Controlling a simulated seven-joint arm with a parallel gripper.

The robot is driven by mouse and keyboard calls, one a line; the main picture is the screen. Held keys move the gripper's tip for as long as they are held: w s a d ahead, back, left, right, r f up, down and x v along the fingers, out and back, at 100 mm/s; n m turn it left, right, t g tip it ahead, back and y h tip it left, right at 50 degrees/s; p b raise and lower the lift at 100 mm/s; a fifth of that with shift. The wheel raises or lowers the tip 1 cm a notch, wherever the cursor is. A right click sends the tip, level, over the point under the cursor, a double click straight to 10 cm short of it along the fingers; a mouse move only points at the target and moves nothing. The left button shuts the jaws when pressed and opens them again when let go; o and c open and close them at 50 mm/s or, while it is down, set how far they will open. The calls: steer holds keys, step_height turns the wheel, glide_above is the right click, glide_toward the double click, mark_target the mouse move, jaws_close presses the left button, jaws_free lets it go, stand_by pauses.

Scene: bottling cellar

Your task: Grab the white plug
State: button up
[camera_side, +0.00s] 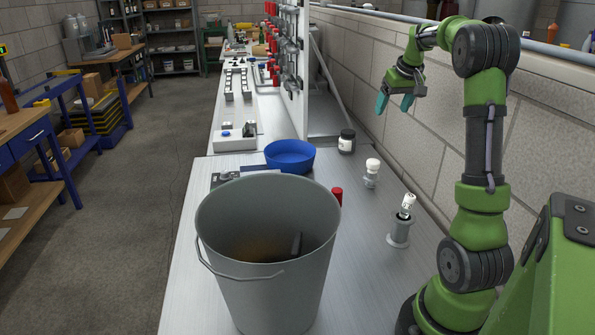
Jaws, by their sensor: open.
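A small white-topped piece (372,166) that looks like a plug stands upright on the metal table, its lower part greyer. A second white piece (408,201), with dark marks, sits slightly tilted in the top of a grey metal spool-like holder (398,235) nearer the camera. I cannot tell for certain which one is the white plug. My gripper (394,104) is raised at the upper right, above and beyond both pieces. Its teal fingertips point down, apart, with nothing between them.
A large grey bucket (222,225) takes up the front of the metal table (183,270). Behind it are a blue bowl (290,156), a red cylinder (336,194) and a dark jar with a white lid (347,142). A block wall (430,150) runs along the right.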

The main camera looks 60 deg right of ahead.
glide_toward(374, 161)
steer(key=x, duration=0.5)
steer(key=d+x, duration=0.1)
steer(key=x, duration=0.1)
steer(key=shift+f, duration=0.15)
steer(key=shift+a+x, duration=0.15)
steer(key=shift+x, duration=1.25)
steer(key=shift+a+x, duration=0.15)
steer(key=shift+x, duration=1.3)
steer(key=c, duration=1.1)
steer(key=shift+c, duration=0.2)
